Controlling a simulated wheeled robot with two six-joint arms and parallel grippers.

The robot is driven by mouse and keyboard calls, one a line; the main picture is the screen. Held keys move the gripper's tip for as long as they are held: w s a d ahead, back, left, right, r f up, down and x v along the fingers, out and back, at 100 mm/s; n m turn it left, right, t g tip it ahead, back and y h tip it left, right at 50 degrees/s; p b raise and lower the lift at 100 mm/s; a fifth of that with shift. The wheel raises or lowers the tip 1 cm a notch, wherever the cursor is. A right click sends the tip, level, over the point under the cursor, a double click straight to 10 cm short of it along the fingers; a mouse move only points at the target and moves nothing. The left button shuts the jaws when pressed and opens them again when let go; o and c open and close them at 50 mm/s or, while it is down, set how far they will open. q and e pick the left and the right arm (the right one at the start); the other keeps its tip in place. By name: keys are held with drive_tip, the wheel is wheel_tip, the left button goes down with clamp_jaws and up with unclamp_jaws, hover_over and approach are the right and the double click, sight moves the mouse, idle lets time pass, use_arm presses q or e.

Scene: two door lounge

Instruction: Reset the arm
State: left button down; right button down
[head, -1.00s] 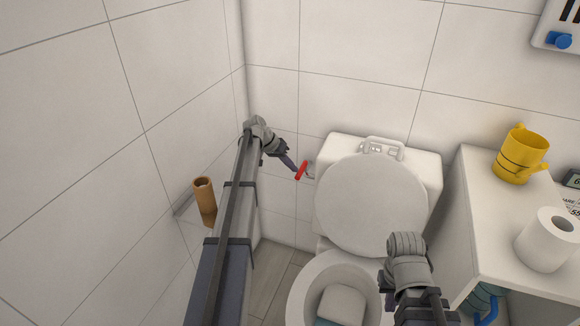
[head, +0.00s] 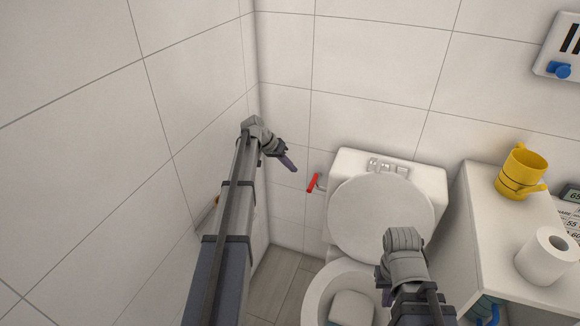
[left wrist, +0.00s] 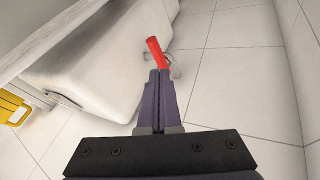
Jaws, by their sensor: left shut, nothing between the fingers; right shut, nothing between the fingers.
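My left arm reaches in from the left in the head view, and its gripper (head: 290,165) is shut and empty, up and left of a red handle (head: 313,184). The handle sits at the left side of the toilet tank (head: 430,176), with a clear gap to my fingertips in the head view. In the left wrist view the shut fingers (left wrist: 159,75) point at the red handle (left wrist: 157,52), which shows just beyond their tips. My right arm (head: 404,258) is in front of the toilet at the lower right, and its fingers are mostly hidden behind its own wrist.
The toilet lid (head: 380,220) is raised above the bowl (head: 318,297). A white cabinet (head: 480,240) at the right carries a yellow cup (head: 520,171) and a paper roll (head: 546,257). A tiled wall stands close on the left. A brown tube is mostly hidden behind my left arm.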

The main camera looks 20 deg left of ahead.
use_arm(q)
drive_tip(key=shift+a+r, duration=0.1)
drive_tip(key=shift+r, duration=0.05)
drive_tip(key=s+d+f+m+g+y, duration=0.1)
drive_tip(key=s+d+f+g+y, duration=0.1)
drive_tip(key=s+d, duration=1)
drive_tip(key=s+d+f+m+g+y, duration=0.1)
drive_tip(key=s+d+f+g+y, duration=0.1)
drive_tip(key=s+d, duration=0.95)
drive_tip(key=s+d+y, duration=0.3)
drive_tip(key=s+d, duration=0.3)
drive_tip(key=s, duration=0.4)
wheel_tip(320, 180, up, 15)
drive_tip(key=p, duration=1.4)
drive_tip(key=shift+s+f, duration=0.15)
drive_tip(key=shift+s, duration=0.2)
drive_tip(key=shift+a, duration=0.1)
